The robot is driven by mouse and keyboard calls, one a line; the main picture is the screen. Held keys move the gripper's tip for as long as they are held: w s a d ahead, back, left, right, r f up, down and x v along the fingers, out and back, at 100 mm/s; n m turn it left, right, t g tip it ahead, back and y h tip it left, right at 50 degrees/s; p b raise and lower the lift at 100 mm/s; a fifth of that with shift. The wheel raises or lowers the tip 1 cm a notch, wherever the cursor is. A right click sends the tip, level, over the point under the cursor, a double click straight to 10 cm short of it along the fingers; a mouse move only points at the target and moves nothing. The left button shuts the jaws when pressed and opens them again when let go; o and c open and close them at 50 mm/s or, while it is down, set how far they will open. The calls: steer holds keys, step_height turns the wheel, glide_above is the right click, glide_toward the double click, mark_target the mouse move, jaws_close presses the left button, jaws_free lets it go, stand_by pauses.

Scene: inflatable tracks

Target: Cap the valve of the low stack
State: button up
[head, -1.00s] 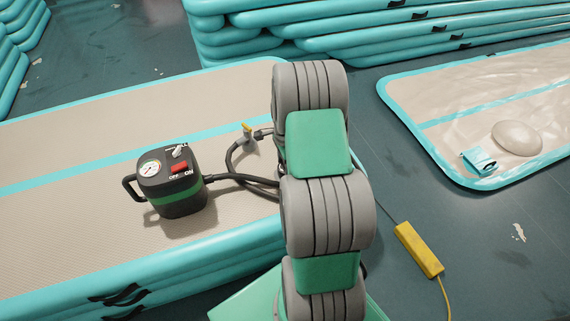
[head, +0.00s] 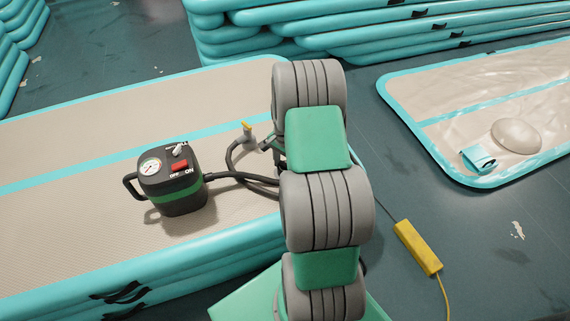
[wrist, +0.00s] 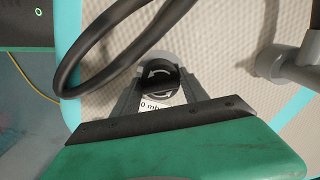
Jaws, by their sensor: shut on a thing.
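The low stack (head: 60,205) is the teal-edged, beige-topped pile at left in the head view. My gripper (wrist: 158,88) points down over its beige top in the wrist view. Its grey fingers are shut on a dark round cap (wrist: 160,73) with white curved arrows. A partly covered white label reading "0 mb" shows just below the cap. In the head view my arm hides the held cap, and only a bit of the gripper shows at the arm's left edge. I cannot tell whether the cap touches a valve; no bare valve opening is visible.
A black and green pump (head: 172,182) stands on the low stack. Its black hose (head: 232,160) loops beside my gripper to a grey nozzle with a yellow lever (head: 248,133). A flatter mat (head: 470,115) lies right. A yellow box (head: 418,248) is on the floor.

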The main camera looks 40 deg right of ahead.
steer(key=n, duration=0.4)
steer(key=n+p, duration=0.1)
steer(key=n, duration=0.3)
steer(key=shift+s+n, duration=0.1)
steer(key=shift+n, duration=0.3)
steer(key=o, duration=1.4)
steer(key=shift+r, duration=0.1)
step_height(320, 180, up, 8)
steer(key=shift+f+p, duration=0.15)
steer(key=shift+p, duration=0.9)
steer(key=shift+d, duration=0.1)
